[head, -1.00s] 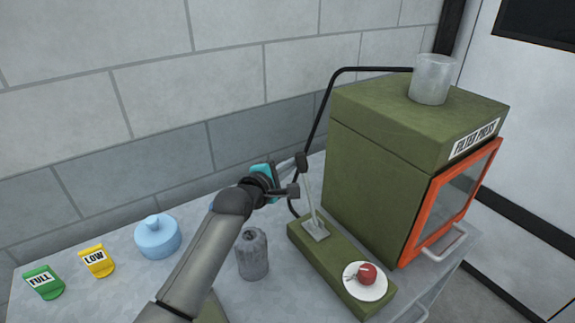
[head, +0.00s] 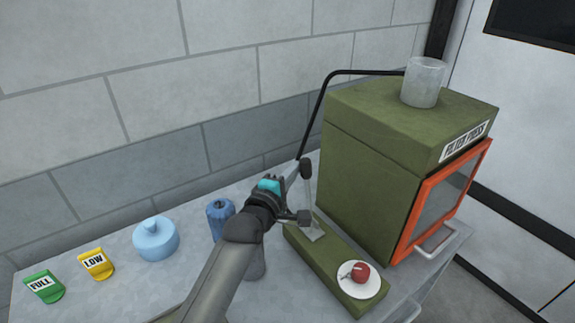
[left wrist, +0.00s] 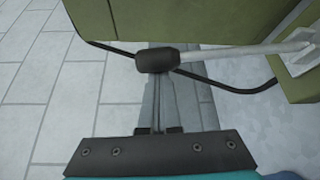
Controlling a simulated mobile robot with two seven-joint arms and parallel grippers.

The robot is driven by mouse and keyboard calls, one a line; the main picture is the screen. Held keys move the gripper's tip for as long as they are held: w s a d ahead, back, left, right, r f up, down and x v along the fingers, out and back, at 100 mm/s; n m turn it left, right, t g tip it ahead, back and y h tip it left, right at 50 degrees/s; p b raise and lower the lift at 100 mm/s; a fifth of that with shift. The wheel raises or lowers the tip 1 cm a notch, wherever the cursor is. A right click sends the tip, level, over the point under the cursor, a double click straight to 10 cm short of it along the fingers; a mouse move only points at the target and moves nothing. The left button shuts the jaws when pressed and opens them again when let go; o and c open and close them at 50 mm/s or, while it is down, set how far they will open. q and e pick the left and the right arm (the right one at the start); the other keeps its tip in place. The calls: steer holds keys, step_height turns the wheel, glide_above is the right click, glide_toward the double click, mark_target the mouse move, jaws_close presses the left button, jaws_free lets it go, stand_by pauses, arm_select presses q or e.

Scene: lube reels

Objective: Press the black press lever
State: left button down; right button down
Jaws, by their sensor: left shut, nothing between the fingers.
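The press lever is a pale shaft with a black knob (head: 306,167), standing nearly upright from a grey bracket (head: 313,233) on the green base. In the left wrist view the black knob (left wrist: 157,62) is just beyond the fingertips, and its pale shaft (left wrist: 240,50) runs right to the bracket. My left gripper (head: 294,175) is shut and empty, its tips close beside the knob on its left. Whether they touch the knob I cannot tell. My right gripper is not in view.
The green filter press (head: 390,150) with an orange-framed door and a clear cup (head: 423,82) on top stands to the right. A red ball-like item on a white disc (head: 359,279) sits at the base's front.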

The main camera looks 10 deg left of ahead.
arm_select(q)
steer(key=s+d+m+t+h+b, duration=0.1)
steer(key=s+d+m+t, duration=0.1)
steer(key=s+d+m, duration=0.3)
steer(key=shift+s+d+b, duration=0.3)
steer(key=shift+d, duration=0.05)
steer(key=v, duration=1.5)
steer(key=shift+f+t+b, duration=0.25)
steer(key=shift+t+b, duration=0.05)
steer(key=shift+b, duration=0.05)
steer(key=shift+a, duration=0.1)
stand_by(1.7)
